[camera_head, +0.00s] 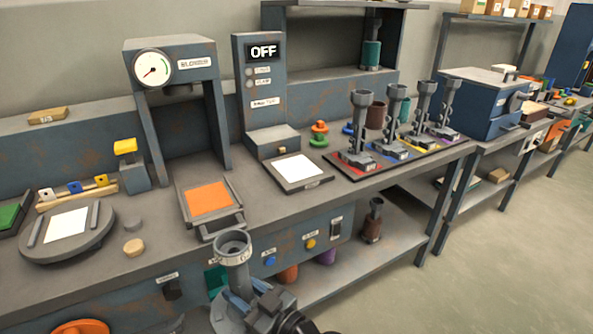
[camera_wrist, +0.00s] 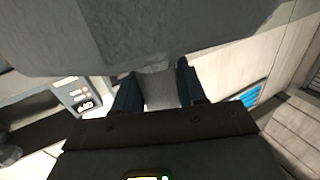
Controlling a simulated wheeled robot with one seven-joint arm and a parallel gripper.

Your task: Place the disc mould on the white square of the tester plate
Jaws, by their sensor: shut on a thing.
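My gripper (camera_wrist: 157,88) is shut on a grey mould with a tall, round, open cup top (camera_head: 233,252); I take it for the disc mould. It is roughly upright in front of the bench's front edge, apart from any surface. In the wrist view its grey body (camera_wrist: 157,60) fills the top and shows between the fingers; its lower part is partly hidden by my gripper in the head view. A dark plate with a white square (camera_head: 299,168) lies on the bench in front of the box reading OFF (camera_head: 260,90). The square is bare.
Another white square lies on a round grey plate (camera_head: 38,255) at left. An orange square in a tray (camera_head: 208,203) is between them. Several tall grey moulds (camera_head: 360,125) stand on coloured mats at right. A gauge press (camera_head: 172,70) and green and orange knobs (camera_head: 319,134) stand behind.

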